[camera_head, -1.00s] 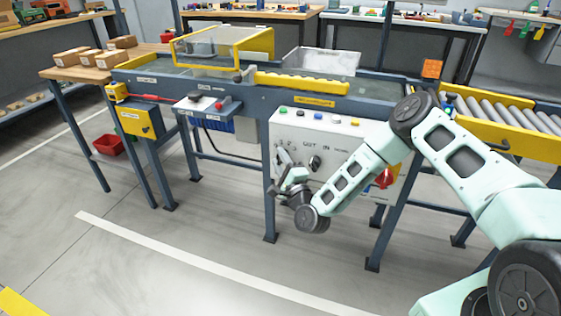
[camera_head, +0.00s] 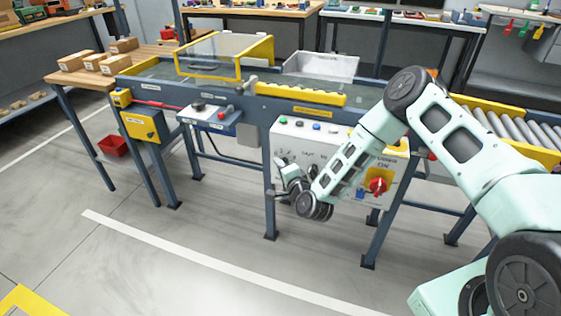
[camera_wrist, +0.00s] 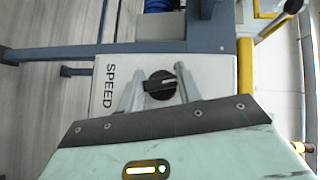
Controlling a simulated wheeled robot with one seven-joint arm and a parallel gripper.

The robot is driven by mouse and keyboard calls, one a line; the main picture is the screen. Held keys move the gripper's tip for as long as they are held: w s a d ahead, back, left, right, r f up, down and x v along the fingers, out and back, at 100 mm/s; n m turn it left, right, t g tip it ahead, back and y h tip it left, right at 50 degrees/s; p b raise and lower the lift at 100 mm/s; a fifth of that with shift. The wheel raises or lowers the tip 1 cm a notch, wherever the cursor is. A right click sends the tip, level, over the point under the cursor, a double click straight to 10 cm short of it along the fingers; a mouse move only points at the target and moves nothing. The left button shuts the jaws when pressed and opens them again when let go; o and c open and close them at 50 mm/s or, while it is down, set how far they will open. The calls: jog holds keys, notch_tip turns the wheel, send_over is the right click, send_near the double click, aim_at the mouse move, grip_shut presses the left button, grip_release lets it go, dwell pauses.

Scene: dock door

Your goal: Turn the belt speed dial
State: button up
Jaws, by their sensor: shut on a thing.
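The belt speed dial (camera_wrist: 160,85) is a round black knob with a pale pointer line, beside the printed word SPEED in the wrist view. My gripper (camera_wrist: 156,82) is shut on the dial, with one finger on each side of it. In the head view my gripper (camera_head: 288,178) is at the left part of the white control panel (camera_head: 335,150); the dial is hidden there behind my gripper.
The panel carries several coloured buttons along its top and a red rotary switch (camera_head: 378,186) on a yellow plate at right. A yellow box (camera_head: 141,125) and a small lever station (camera_head: 208,114) are to the left. The floor in front is clear.

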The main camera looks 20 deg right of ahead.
jog(key=n+g+p, duration=0.1)
jog(key=p, duration=0.1)
jog(key=n+g+h+p, duration=0.1)
jog(key=g+p, duration=0.1)
jog(key=shift+a+r+n+h, duration=0.1)
jog(key=shift+r+n+h, duration=0.2)
jog(key=shift+f+n+g+h+p, duration=0.25)
jog(key=shift+n+g+h+p, duration=0.85)
jog(key=shift+g+p, duration=0.4)
jog(key=o, duration=1)
jog(key=v, duration=1.7)
jog(key=shift+s, duration=0.3)
jog(key=shift+a, duration=0.1)
